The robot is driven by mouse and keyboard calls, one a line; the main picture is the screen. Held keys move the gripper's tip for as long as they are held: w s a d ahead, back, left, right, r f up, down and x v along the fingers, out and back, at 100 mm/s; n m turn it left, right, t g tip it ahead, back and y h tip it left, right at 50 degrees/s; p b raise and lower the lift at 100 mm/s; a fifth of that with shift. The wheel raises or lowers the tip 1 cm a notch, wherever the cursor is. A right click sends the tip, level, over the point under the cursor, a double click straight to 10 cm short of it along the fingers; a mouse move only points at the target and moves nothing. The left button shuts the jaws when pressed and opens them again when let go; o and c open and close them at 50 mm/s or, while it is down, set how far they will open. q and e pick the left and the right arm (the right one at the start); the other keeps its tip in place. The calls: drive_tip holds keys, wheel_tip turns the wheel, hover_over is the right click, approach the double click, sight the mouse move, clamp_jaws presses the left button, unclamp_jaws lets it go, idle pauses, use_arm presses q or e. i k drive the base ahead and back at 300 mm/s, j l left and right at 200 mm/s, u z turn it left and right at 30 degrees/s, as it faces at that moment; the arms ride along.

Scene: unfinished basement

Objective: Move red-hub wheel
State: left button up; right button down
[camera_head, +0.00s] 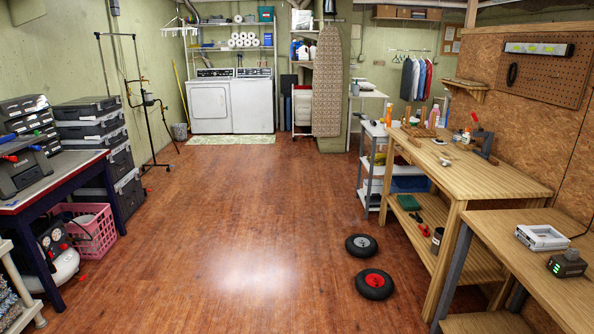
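The red-hub wheel (374,284) lies flat on the wooden floor, right of centre, with its black tyre and red hub facing up. A second wheel (361,245) with a grey hub lies flat just beyond it, a small gap apart. Neither of my grippers shows in the head view.
A wooden workbench (478,176) with tools and a lower shelf stands right of the wheels. A nearer bench (553,296) is at the lower right. A dark-legged table (50,189) and a pink basket (92,236) stand at left. The middle floor (240,220) is clear.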

sight(372, 283)
drive_tip(key=i, duration=1.15)
drive_tip(key=i+z, duration=0.1)
drive_tip(key=i, duration=1.05)
drive_tip(key=j, duration=0.1)
